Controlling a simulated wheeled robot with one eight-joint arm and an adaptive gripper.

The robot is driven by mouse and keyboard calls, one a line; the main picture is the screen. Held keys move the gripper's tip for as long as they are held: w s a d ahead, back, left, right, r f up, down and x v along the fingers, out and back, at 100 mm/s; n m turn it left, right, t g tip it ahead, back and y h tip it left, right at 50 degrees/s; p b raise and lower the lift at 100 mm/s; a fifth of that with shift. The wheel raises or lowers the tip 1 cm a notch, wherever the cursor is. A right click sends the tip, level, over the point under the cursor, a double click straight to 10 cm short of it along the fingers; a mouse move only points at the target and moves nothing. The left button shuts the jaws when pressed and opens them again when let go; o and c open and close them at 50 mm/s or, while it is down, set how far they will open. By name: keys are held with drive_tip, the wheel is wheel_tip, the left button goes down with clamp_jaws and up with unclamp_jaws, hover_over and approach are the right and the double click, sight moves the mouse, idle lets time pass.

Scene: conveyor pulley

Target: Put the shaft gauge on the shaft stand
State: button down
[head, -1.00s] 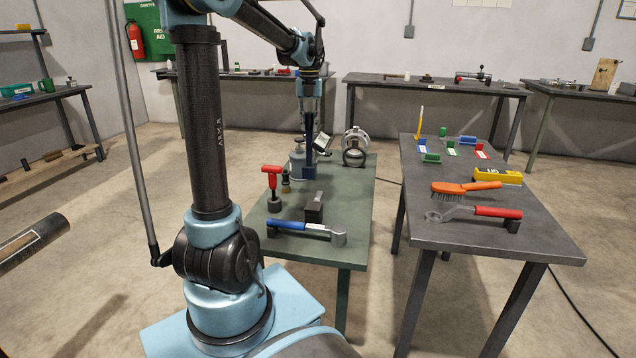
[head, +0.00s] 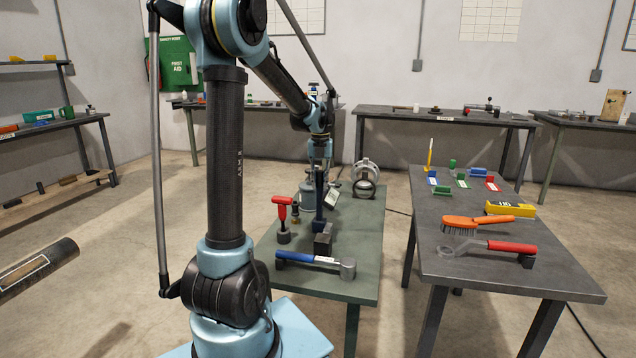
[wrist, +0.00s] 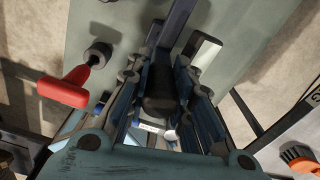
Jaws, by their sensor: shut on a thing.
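My gripper (head: 320,163) points down above the green table, shut on a dark blue upright bar (head: 320,200) with a wider block at its lower end, which I take to be the shaft gauge. In the wrist view the fingers (wrist: 165,65) close on either side of a dark piece (wrist: 160,92), and a bar runs on beyond it. A small dark block (head: 322,243), perhaps the shaft stand, sits on the table just in front of the bar's lower end. I cannot tell whether they touch.
A red T-handled tool (head: 282,215) stands at left, also in the wrist view (wrist: 68,88). A blue-handled hammer (head: 312,260) lies in front. A display unit (head: 332,196) and metal ring (head: 366,178) stand behind right. The grey table (head: 500,270) holds several tools.

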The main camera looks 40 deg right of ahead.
drive_tip(key=shift+f, duration=0.1)
drive_tip(key=c, duration=1.4)
unclamp_jaws()
wheel_tip(320, 180, up, 12)
drive_tip(key=shift+w, duration=0.1)
drive_tip(key=a+f+n+t, duration=0.1)
drive_tip(key=a+f+n, duration=0.1)
drive_tip(key=a+n, duration=1)
drive_tip(key=a+f+n, duration=0.2)
drive_tip(key=a+n, duration=0.6)
drive_tip(key=a, duration=0.9)
drive_tip(key=s+a+f+n, duration=0.4)
drive_tip(key=a+f+n, duration=0.1)
drive_tip(key=n, duration=0.3)
drive_tip(key=s+a+f+n+t, duration=0.1)
drive_tip(key=s+a+f+n, duration=0.4)
drive_tip(key=a+n, duration=0.2)
drive_tip(key=s+a+f+n, duration=0.4)
drive_tip(key=a+n, duration=0.3)
drive_tip(key=n, duration=0.2)
drive_tip(key=shift+s+f, duration=0.25)
drive_tip(key=shift+f, duration=0.45)
